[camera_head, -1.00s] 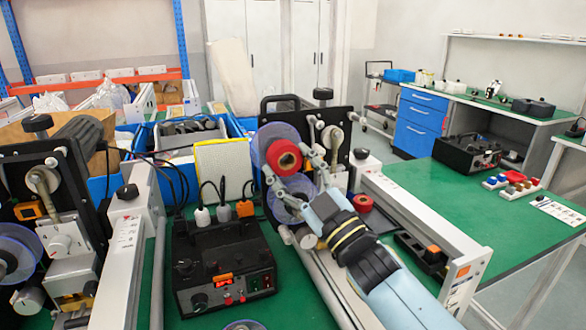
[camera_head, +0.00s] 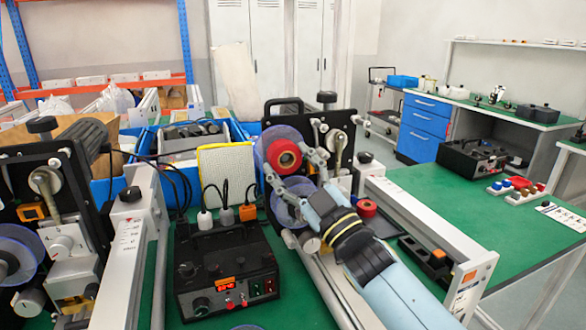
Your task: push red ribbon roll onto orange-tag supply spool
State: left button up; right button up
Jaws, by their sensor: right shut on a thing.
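The red ribbon roll (camera_head: 295,149) is held in front of the upper translucent blue disc (camera_head: 264,138) of the right-hand coder, overlapping its middle. I cannot tell how far the roll sits on the spindle. My right gripper (camera_head: 293,167) is shut on the roll, with fingers at its right and lower edges. The gripper partly covers a lower translucent disc (camera_head: 278,207). No orange tag is clear at the upper disc, so I cannot confirm which spool this is. My left gripper is out of view.
A second red roll (camera_head: 367,208) lies right of my wrist. A black control box (camera_head: 225,268) with cables stands left of the arm. Another coder (camera_head: 62,225) stands at far left. The green table (camera_head: 470,215) at right has free room.

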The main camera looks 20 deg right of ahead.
jog(key=shift+w, duration=0.55)
jog(key=o, duration=1.1)
jog(key=shift+o, duration=0.2)
